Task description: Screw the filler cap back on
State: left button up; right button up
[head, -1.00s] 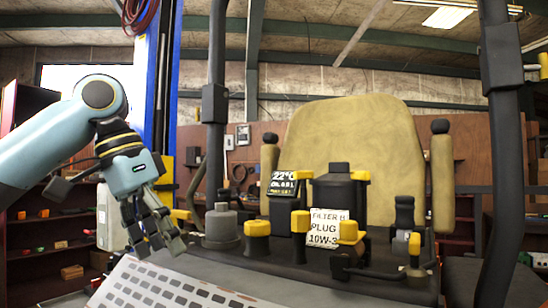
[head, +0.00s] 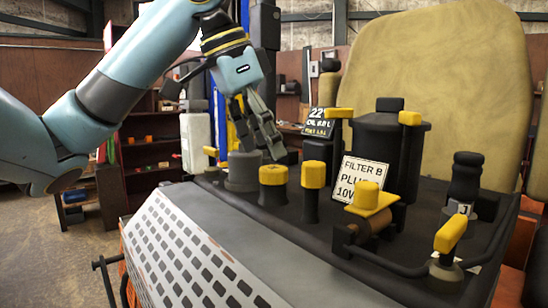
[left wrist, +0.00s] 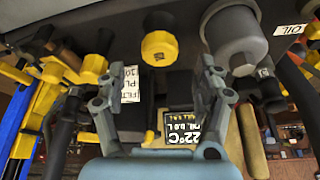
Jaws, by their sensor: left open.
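No label shows which part is the filler cap. A faceted yellow cap (head: 273,175) sits on a short black neck at the console's left; it also shows in the left wrist view (left wrist: 160,47). Left of it stands a grey stepped cylinder (head: 243,170), also in the left wrist view (left wrist: 235,38), near an "OIL" label (left wrist: 289,29). A second yellow cap (head: 313,174) stands to the right. My left gripper (head: 264,143) hangs above and behind the grey cylinder and faceted cap. Its fingers (left wrist: 157,92) are apart with nothing held between them. My right gripper is out of view.
A display (head: 320,122), a black canister (head: 385,140) and a filter sign (head: 358,178) stand close right of the gripper. More yellow-topped parts (head: 368,195) crowd the right. A perforated panel (head: 185,255) slopes in front. A tan seat (head: 440,80) rises behind.

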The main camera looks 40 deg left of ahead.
aim_at(273, 168)
pick_arm(q)
jog(key=x, duration=0.4)
jog(key=shift+w+f, duration=0.15)
jog(key=shift+f, duration=0.15)
jog(key=shift+c, duration=1.3)
jog(key=c, duration=0.9)
jog(key=o, duration=0.4)
jog(key=c, duration=0.5)
jog(key=m+h, duration=0.1)
jog(key=m, duration=0.1)
jog(key=m+g, duration=0.1)
jog(key=m, duration=0.2)
jog(key=shift+h, duration=0.4)
jog(key=shift+m, duration=0.6)
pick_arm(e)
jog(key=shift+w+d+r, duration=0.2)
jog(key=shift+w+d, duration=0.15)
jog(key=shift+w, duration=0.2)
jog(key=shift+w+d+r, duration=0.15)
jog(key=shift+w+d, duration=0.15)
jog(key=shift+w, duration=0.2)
pick_arm(q)
jog(key=shift+c, duration=0.2)
